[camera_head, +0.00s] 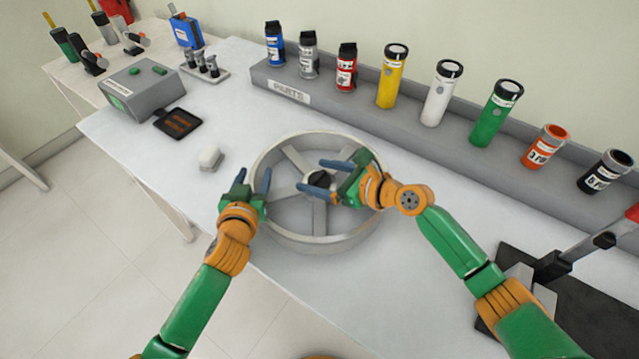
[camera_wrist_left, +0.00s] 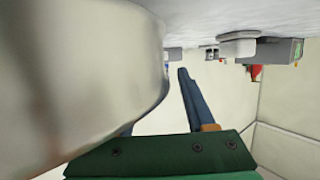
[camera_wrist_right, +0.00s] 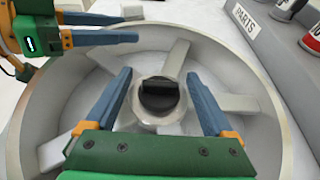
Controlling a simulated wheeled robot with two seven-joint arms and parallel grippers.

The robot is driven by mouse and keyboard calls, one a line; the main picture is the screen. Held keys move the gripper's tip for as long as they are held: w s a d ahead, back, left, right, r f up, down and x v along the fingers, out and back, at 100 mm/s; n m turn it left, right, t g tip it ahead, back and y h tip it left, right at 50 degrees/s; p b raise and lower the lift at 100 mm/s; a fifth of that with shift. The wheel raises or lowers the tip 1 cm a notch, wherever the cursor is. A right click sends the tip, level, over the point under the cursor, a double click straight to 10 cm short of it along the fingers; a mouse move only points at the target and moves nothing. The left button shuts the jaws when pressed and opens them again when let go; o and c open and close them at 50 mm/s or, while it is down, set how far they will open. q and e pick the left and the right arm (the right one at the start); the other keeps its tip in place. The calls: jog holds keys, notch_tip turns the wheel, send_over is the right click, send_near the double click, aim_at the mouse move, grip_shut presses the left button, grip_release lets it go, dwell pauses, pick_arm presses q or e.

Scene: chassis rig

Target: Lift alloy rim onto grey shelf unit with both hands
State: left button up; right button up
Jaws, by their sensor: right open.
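The alloy rim (camera_head: 300,241) is a pale grey spoked wheel lying flat on the white table near its front edge, with a dark hub piece at its centre. My left gripper (camera_head: 254,177) is open at the rim's left side; the rim wall (camera_wrist_left: 80,70) fills much of the left wrist view and hides part of one finger. I cannot tell whether the fingers straddle the wall. My right gripper (camera_head: 311,175) is open and empty above the rim's middle, with the hub between its fingers in the right wrist view (camera_wrist_right: 158,75). I cannot identify a separate grey shelf unit.
A long grey rack (camera_head: 380,122) labelled PARTS, holding several cans and bottles, runs behind the rim. A small white block (camera_head: 210,157), a dark tray (camera_head: 178,123) and a grey box (camera_head: 142,88) stand left. A black-based device (camera_head: 560,300) is at the right.

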aim_at(320, 174)
pick_arm(q)
jog(key=c, duration=0.7)
pick_arm(e)
jog(key=c, duration=0.7)
pick_arm(q)
grip_shut()
pick_arm(e)
grip_shut()
pick_arm(q)
jog(key=shift+a, duration=0.1)
pick_arm(e)
jog(key=shift+s+f, duration=0.1)
jog(key=shift+f, duration=0.05)
pick_arm(q)
jog(key=shift+r, duration=0.15)
